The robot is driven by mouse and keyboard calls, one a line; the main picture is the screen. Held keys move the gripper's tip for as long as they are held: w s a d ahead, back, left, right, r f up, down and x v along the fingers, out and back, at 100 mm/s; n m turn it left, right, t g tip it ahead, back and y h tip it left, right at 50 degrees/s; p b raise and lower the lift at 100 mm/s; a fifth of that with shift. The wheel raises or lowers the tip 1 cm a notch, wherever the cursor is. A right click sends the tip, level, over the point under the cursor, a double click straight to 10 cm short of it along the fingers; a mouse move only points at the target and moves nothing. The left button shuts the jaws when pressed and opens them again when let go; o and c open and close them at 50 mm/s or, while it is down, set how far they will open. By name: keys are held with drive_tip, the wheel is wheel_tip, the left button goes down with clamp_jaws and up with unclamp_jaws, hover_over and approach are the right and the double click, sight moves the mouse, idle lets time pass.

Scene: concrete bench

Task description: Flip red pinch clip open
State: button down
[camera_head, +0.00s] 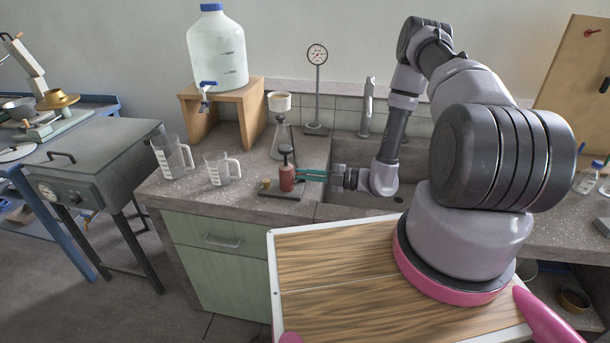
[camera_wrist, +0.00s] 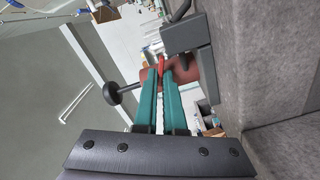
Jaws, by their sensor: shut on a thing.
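The red pinch clip (camera_wrist: 162,64) shows in the wrist view as a small bright red piece at my fingertips; in the head view I cannot make it out apart from the fixture. My gripper (camera_head: 299,174) has teal fingers that reach left to the fixture, and in the wrist view its fingertips (camera_wrist: 164,78) are close together on the red piece. The fixture is a brownish-red cylinder (camera_head: 286,181) with a black knob on top, standing on a dark base plate (camera_head: 279,195). The fingers hide part of the clip.
A conical flask with a funnel (camera_head: 279,140) stands just behind the fixture. Two measuring jugs (camera_head: 222,168) stand to its left. A water container (camera_head: 217,55) sits on a wooden stand behind. The sink (camera_head: 355,190) is to the right, with a tap (camera_head: 366,105) at its back.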

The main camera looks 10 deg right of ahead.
drive_tip(key=c, duration=1.3)
unclamp_jaws()
drive_tip(key=shift+d, duration=0.1)
drive_tip(key=v, duration=1)
drive_tip(key=shift+s+d, duration=0.15)
drive_tip(key=shift+d, duration=0.2)
drive_tip(key=shift+r, duration=0.1)
